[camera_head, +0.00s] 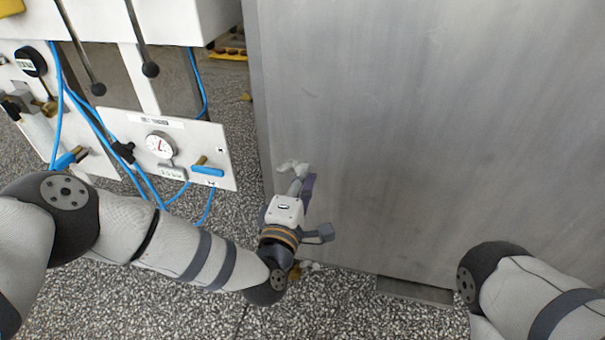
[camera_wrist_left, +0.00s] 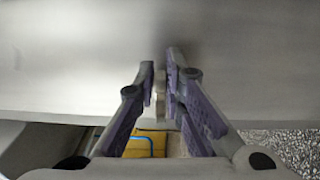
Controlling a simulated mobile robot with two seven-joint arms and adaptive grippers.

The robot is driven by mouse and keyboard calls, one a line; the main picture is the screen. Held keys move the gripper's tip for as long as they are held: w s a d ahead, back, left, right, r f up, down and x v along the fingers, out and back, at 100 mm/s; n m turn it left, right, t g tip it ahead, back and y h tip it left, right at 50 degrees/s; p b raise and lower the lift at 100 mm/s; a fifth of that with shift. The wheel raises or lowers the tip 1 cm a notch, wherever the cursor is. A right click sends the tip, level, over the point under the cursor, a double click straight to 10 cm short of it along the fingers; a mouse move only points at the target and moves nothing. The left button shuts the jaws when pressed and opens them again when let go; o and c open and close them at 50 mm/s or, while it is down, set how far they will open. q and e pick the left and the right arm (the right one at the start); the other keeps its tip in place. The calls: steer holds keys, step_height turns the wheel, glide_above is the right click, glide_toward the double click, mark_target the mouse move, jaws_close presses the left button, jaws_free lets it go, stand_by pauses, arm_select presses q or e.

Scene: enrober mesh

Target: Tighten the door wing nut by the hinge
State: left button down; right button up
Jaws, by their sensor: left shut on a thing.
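A large grey metal door (camera_head: 430,130) fills the right of the head view and the upper part of the wrist view (camera_wrist_left: 80,60). My left gripper (camera_head: 299,180) is at its left edge, low down, with its purple-lined fingers nearly together. A pale, lumpy thing (camera_head: 290,167), which looks like the wing nut, shows just beyond the fingertips. In the left wrist view the fingers (camera_wrist_left: 165,85) are shut on a narrow pale piece (camera_wrist_left: 160,90), mostly hidden between them. The hinge cannot be made out. My right gripper is out of view.
A white panel with a dial gauge (camera_head: 160,145), a blue-handled valve (camera_head: 208,170) and blue hoses stands left of the door, close above my left arm. Black-knobbed levers (camera_head: 150,69) hang above it. The speckled floor (camera_head: 340,310) is mostly clear.

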arm_select(q)
steer(key=shift+f+m, duration=0.2)
steer(key=shift+m, duration=0.2)
steer(key=c, duration=1.7)
jaws_free()
steer(key=shift+a, duration=0.1)
steer(key=v, duration=1.2)
steer(key=shift+r, duration=0.1)
